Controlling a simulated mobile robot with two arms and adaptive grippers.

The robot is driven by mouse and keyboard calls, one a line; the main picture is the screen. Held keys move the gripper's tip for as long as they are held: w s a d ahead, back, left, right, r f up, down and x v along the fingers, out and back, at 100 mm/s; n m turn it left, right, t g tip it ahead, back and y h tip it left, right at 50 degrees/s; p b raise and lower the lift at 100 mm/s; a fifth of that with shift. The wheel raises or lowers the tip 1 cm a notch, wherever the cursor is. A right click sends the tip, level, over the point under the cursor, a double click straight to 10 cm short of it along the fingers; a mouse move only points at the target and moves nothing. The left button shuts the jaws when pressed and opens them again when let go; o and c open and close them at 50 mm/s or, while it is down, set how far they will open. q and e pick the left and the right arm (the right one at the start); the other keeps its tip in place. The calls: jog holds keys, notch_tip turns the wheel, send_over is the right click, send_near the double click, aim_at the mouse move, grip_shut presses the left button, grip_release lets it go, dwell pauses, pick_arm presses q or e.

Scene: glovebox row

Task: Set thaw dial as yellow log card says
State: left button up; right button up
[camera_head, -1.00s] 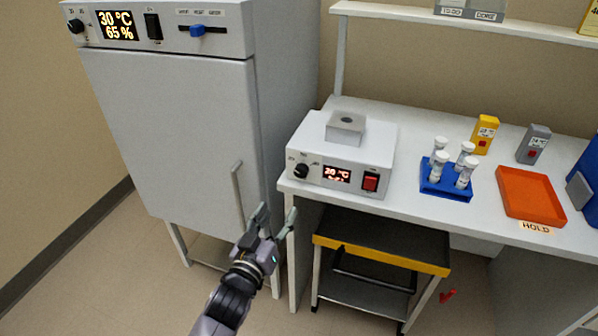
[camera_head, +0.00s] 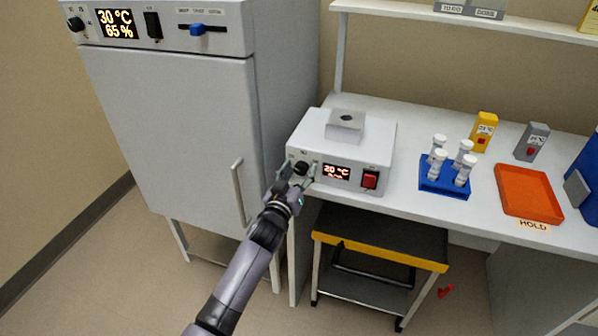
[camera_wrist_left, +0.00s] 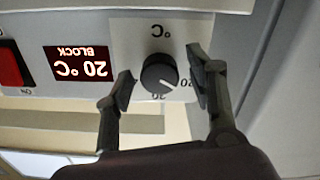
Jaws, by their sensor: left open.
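The thaw block heater (camera_head: 345,150) is a white box on the bench with a metal block on top. Its black dial (camera_wrist_left: 159,74) sits left of a display (camera_head: 336,172) reading 20 °C. In the upside-down wrist view the dial's white pointer is toward the 20 mark. My left gripper (camera_wrist_left: 160,84) is open, with one finger on either side of the dial; contact is not clear. A yellow tag-like item (camera_head: 485,133) with small °C print and a red spot stands at the back of the bench. A yellow sheet (camera_head: 591,18) is cut off at the upper right.
A red switch (camera_head: 370,180) is right of the display. A blue rack (camera_head: 445,190) with capped tubes, a grey tag (camera_head: 532,142) and an orange tray (camera_head: 528,194) are farther right. A grey cabinet (camera_head: 170,130) stands left. A cart (camera_head: 380,240) is under the bench.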

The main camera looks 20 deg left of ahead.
pick_arm(q)
jog(key=shift+c, duration=0.6)
jog(key=c, duration=1)
